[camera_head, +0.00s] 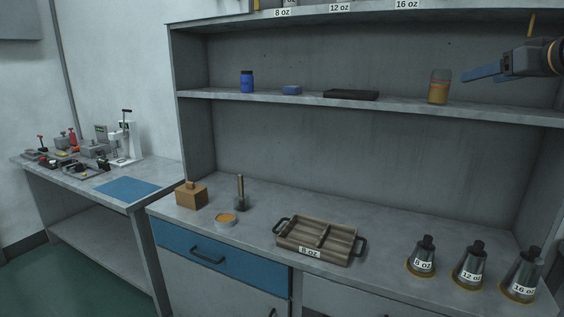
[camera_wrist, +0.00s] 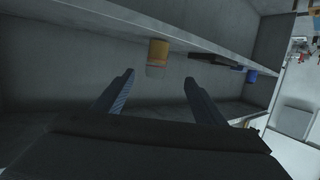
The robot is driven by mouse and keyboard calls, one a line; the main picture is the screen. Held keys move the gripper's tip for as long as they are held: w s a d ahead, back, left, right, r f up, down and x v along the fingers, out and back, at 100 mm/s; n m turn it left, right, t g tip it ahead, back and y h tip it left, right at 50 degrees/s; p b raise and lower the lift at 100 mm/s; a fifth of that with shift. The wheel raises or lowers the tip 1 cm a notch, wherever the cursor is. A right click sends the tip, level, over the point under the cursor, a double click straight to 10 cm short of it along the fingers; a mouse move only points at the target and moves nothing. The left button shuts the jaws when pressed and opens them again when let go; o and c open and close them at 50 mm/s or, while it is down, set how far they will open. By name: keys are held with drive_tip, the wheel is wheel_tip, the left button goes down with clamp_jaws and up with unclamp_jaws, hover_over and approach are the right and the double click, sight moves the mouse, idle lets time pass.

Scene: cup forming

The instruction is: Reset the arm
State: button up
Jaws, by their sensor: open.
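My gripper (camera_head: 468,76) is at the upper right of the head view, in front of the shelf unit and to the right of an amber jar (camera_head: 438,88). In the wrist view my gripper (camera_wrist: 158,84) shows two dark fingers spread apart with nothing between them. The amber jar (camera_wrist: 158,51) appears beyond and between the fingertips in that view, apart from them. Only the end of my arm shows in the head view.
The shelf (camera_head: 300,98) also holds a blue bottle (camera_head: 247,82), a blue block (camera_head: 292,90) and a black tray (camera_head: 351,95). Below are a wooden block (camera_head: 191,197), a divided tray (camera_head: 292,232) labelled 8 oz, and metal cones labelled 8 oz (camera_head: 422,259), 12 oz (camera_head: 468,267) and 16 oz (camera_head: 521,277).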

drive_tip(key=w+a+f+m+h, duration=0.25)
drive_tip(key=w+a+f, duration=0.35)
drive_tip(key=f, duration=0.4)
drive_tip(key=s+a+f+g, duration=0.2)
drive_tip(key=a+f+g, duration=0.15)
drive_tip(key=f, duration=0.35)
drive_tip(key=s+a+f+g, duration=0.1)
drive_tip(key=a+f+g, duration=0.1)
drive_tip(key=a+f, duration=0.45)
drive_tip(key=s+a+f+n+g+y, duration=0.2)
drive_tip(key=s+a+f+g, duration=0.7)
drive_tip(key=s+a+f, duration=1)
drive_tip(key=s+f, duration=0.1)
drive_tip(key=s, duration=0.3)
drive_tip(key=shift+a+y, duration=0.25)
drive_tip(key=shift+y, duration=0.1)
drive_tip(key=shift+n, duration=0.25)
